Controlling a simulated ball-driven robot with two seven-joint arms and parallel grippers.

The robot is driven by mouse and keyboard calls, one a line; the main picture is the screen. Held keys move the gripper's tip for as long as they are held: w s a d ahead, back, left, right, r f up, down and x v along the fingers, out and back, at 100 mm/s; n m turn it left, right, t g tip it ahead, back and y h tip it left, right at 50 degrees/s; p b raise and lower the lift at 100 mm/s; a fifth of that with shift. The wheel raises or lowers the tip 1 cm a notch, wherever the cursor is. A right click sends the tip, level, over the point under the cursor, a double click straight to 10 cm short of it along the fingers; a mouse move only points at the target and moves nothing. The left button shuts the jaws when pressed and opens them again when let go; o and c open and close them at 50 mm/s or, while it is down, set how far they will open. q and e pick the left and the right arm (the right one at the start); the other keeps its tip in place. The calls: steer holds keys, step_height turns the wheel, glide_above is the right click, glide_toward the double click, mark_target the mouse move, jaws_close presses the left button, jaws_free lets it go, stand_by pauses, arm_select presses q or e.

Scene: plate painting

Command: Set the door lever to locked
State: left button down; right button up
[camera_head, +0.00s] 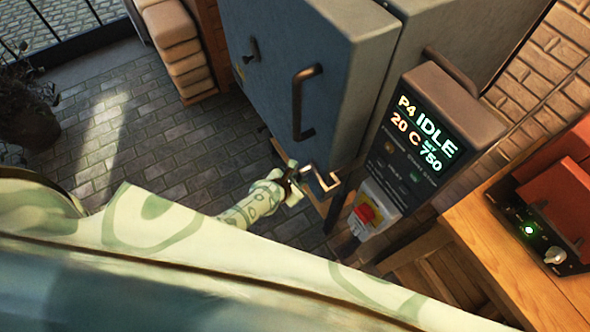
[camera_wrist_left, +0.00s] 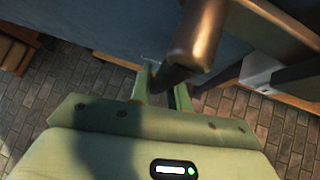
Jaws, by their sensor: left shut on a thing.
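The door lever (camera_head: 322,181) is a small bent metal bar at the lower edge of the grey kiln door (camera_head: 335,60). My left gripper (camera_head: 291,178) is at the left end of the lever, shut on it. In the left wrist view the lever (camera_wrist_left: 200,35) is large and brown, and its dark end passes between the two green fingers (camera_wrist_left: 165,92). The fingertips partly hide the gripped end. I cannot read the lever's locked or unlocked marking. My right gripper is not in view.
A dark door handle (camera_head: 299,100) stands out above the lever. A control box (camera_head: 432,125) reading IDLE and a red switch (camera_head: 364,213) are to the right. A wooden table (camera_head: 505,240) holds a red device (camera_head: 555,190). Open paved floor (camera_head: 150,150) lies left.

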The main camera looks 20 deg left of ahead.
arm_select(q)
steer(key=shift+s+d+n+g+h+p, duration=0.5)
steer(key=shift+d+g+h+p, duration=0.05)
steer(key=shift+d+g+h, duration=0.05)
steer(key=shift+f, duration=0.15)
steer(key=c, duration=1.3)
jaws_free()
steer(key=p+v, duration=1.2)
steer(key=v, duration=0.4)
steer(key=shift+s+a+p, duration=0.1)
steer(key=shift+a+p, duration=0.05)
steer(key=shift+p, duration=0.2)
